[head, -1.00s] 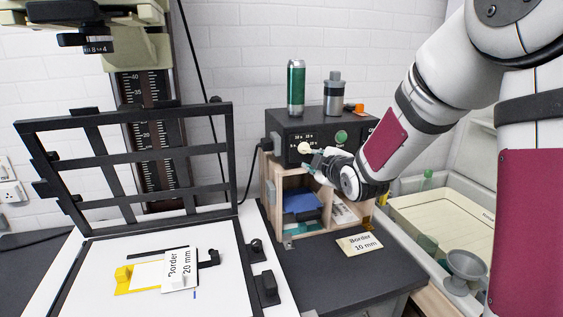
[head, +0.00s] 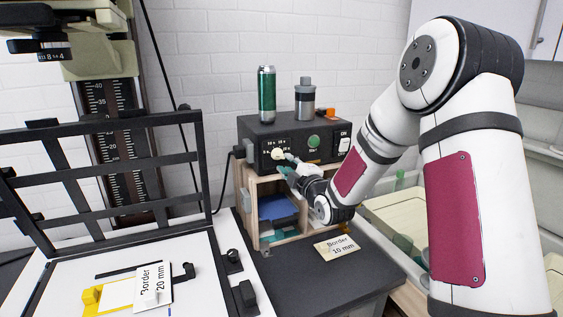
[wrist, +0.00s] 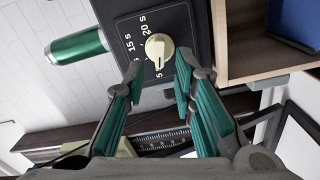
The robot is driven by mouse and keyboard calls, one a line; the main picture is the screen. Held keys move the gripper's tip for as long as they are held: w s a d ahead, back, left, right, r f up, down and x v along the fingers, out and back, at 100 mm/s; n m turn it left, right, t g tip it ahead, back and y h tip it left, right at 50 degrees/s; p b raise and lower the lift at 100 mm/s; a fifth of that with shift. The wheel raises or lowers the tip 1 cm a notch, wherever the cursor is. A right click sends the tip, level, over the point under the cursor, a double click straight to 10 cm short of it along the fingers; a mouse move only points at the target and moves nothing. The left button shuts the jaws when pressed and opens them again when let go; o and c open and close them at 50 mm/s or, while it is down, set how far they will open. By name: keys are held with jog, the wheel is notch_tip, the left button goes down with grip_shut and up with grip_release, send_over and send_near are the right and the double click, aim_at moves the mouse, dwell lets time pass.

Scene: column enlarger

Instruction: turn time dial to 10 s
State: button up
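The time dial is a cream knob (wrist: 159,48) on the front of a black timer box (head: 262,130). In the wrist view its pointer ridge is visible, with "15 s", "20 s" and a 5 printed around it; some marks are hidden by a finger. The knob also shows in the head view (head: 277,154). My gripper (wrist: 160,72) has green-padded fingers spread apart, with the fingertips just short of the knob and on either side of its lower part. Nothing is held between them. I cannot tell whether a fingertip touches the knob.
A green can (head: 266,95) and a grey bottle (head: 305,100) stand on the timer box. The box sits on a wooden shelf (head: 251,200) with a blue item inside. The easel frame (head: 100,165) stands at left.

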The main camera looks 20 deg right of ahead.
aim_at(281, 157)
jog(key=shift+w+a+b, duration=0.15)
jog(key=shift+w+b, duration=0.9)
jog(key=shift+w, duration=1.2)
jog(key=shift+w, duration=0.2)
grip_shut()
jog(key=m+p, duration=0.1)
jog(key=m, duration=0.3)
jog(key=shift+s+m, duration=0.15)
jog(key=shift+m, duration=0.15)
jog(key=m+p, duration=0.2)
jog(key=m, duration=0.2)
jog(key=shift+m, duration=0.3)
grip_release()
